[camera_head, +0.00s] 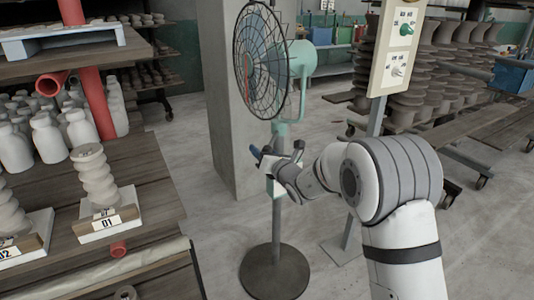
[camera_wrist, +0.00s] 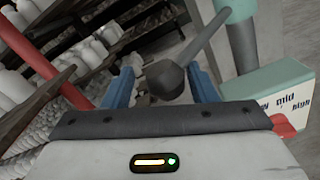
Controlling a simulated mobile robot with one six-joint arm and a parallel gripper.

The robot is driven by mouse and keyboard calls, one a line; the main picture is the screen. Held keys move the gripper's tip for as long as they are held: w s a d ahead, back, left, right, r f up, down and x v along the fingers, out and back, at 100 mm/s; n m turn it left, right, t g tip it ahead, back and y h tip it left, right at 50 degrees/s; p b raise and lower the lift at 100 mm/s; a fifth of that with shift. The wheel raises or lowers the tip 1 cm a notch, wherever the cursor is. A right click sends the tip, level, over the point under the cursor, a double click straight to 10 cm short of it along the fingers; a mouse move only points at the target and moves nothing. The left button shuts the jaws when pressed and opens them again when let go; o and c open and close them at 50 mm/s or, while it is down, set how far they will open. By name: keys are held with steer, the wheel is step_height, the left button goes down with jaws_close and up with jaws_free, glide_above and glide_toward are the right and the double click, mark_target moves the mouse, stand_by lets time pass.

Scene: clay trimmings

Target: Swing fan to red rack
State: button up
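The standing fan (camera_head: 268,64) has a dark wire cage, a teal motor and post, and a dark round base (camera_head: 275,272) on the floor. Its cage faces left, towards the rack. My gripper (camera_head: 268,155) is at the post, below the cage. In the wrist view its blue fingers (camera_wrist: 163,88) are apart, one on each side of a dark knob (camera_wrist: 166,79). The knob's grey rod runs to the teal post (camera_wrist: 241,42). A gap shows left of the knob; contact on the right is unclear. The red-posted rack (camera_head: 97,92) stands at the left.
Wooden shelves hold white bottles (camera_head: 46,138) and ribbed clay pieces (camera_head: 95,174) near the fan's left. A concrete pillar (camera_head: 226,110) is behind the fan. A control panel (camera_head: 399,49) stands right of it. Floor is clear between rack and base.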

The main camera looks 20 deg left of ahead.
steer(key=shift+w+d+r, duration=0.2)
steer(key=shift+d+r, duration=0.05)
steer(key=shift+r, duration=0.35)
steer(key=shift+s+d, duration=0.15)
steer(key=f+v, duration=0.1)
steer(key=v, duration=0.6)
steer(key=shift+s, duration=0.25)
steer(key=shift+c, duration=0.2)
